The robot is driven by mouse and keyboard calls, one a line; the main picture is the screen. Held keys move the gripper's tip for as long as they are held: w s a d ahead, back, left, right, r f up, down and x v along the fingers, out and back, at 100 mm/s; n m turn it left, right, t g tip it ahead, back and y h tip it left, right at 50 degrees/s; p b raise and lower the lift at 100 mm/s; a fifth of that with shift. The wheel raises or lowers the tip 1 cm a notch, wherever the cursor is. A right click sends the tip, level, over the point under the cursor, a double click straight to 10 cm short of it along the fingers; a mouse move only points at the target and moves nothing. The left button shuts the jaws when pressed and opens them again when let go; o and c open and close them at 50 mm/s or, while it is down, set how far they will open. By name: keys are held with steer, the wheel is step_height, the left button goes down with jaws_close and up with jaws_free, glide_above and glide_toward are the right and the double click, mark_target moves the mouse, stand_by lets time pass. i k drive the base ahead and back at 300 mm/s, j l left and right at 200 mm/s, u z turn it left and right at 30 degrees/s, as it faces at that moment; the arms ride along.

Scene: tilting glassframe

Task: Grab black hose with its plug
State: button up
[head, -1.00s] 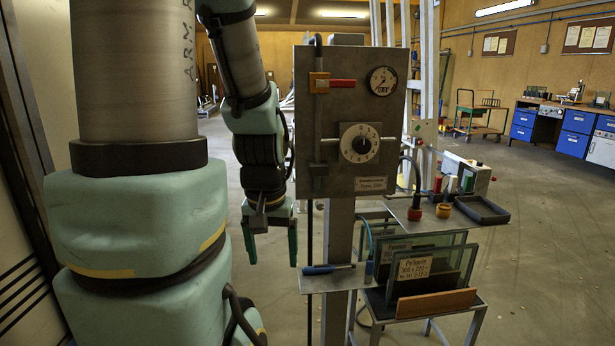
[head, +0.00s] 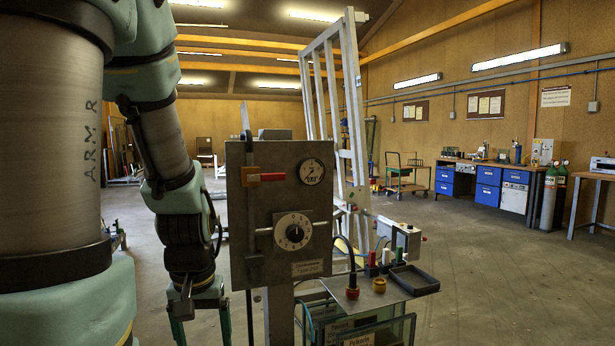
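The black hose (head: 347,246) arcs down at the right side of the grey control panel. Its black plug (head: 352,281) stands upright in a red collar on the small metal shelf (head: 372,302). My gripper (head: 201,325) hangs at the lower left of the panel, fingers pointing down. Its fingers are apart with nothing visible between them; the fingertips are near or past the lower picture edge. It is well left of the plug, with the panel between them in the picture.
The control panel (head: 262,214) carries a gauge, a dial and an orange-red lever. A dark tray (head: 413,280) is on the shelf's right. Glass panes (head: 385,332) stand below the shelf. A tall pale frame (head: 350,110) rises behind. The floor to the right is open.

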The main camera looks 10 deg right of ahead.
mark_target(352, 274)
steer(key=u, duration=0.55)
steer(key=l+u, duration=0.4)
steer(key=k+l+u, duration=0.15)
steer(key=u, duration=0.3)
steer(key=k+l+u, duration=0.15)
steer(key=u, duration=0.25)
steer(key=k+l+u, duration=0.15)
steer(key=l+u, duration=0.25)
steer(key=k+l+u, duration=0.15)
steer(key=k+l, duration=0.2)
steer(key=k, duration=0.15)
steer(key=k+l+u, duration=0.15)
steer(key=k, duration=0.35)
steer(key=k+l+u, duration=0.1)
steer(key=k+l, duration=0.25)
steer(key=k, duration=0.15)
steer(key=k+l+u, duration=0.15)
steer(key=k, duration=0.4)
